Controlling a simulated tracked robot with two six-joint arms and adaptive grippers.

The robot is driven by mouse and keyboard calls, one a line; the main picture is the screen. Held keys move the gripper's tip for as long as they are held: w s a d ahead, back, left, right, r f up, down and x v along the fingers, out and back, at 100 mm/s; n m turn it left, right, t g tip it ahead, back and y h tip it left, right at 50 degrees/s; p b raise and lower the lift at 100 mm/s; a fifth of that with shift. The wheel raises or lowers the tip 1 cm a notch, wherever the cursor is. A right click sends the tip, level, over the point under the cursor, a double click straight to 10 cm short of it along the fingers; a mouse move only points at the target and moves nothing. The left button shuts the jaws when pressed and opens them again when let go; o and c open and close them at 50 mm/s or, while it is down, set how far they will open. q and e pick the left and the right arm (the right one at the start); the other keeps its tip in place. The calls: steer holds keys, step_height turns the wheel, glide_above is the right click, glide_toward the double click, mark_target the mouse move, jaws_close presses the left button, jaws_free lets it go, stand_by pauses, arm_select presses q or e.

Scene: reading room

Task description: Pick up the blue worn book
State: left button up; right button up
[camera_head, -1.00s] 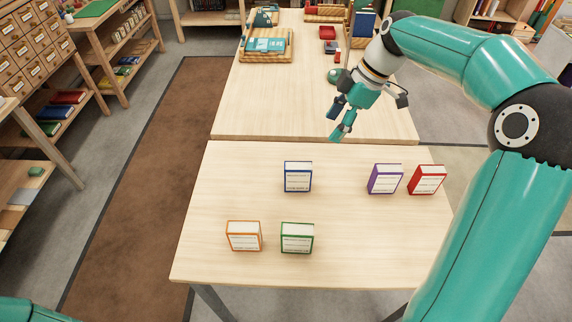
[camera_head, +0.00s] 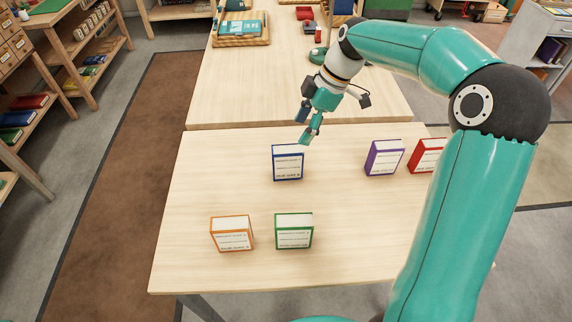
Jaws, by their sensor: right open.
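The blue book (camera_head: 287,163) stands upright at the back middle of the near table (camera_head: 350,211), its white label facing me. I cannot make out wear on it. My right gripper (camera_head: 304,131) is open and empty. In the picture it shows just above and behind the blue book, fingers pointing down; they look apart from the book. My left gripper is out of view.
A purple book (camera_head: 384,158) and a red book (camera_head: 427,156) stand to the right. An orange book (camera_head: 231,233) and a green book (camera_head: 293,231) stand nearer me. A second table (camera_head: 240,86) with a wooden tray (camera_head: 241,42) lies behind.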

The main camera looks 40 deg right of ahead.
mark_target(290, 149)
steer(key=x, duration=0.8)
steer(key=shift+w+a+f, duration=0.1)
steer(key=shift+f, duration=0.2)
steer(key=shift+d+p+x, duration=0.2)
steer(key=shift+p+x, duration=0.15)
steer(key=shift+x, duration=0.95)
steer(key=shift+d+p+x, duration=0.2)
steer(key=shift+p+x, duration=0.15)
steer(key=shift+x, duration=0.95)
steer(key=shift+f, duration=0.15)
jaws_close()
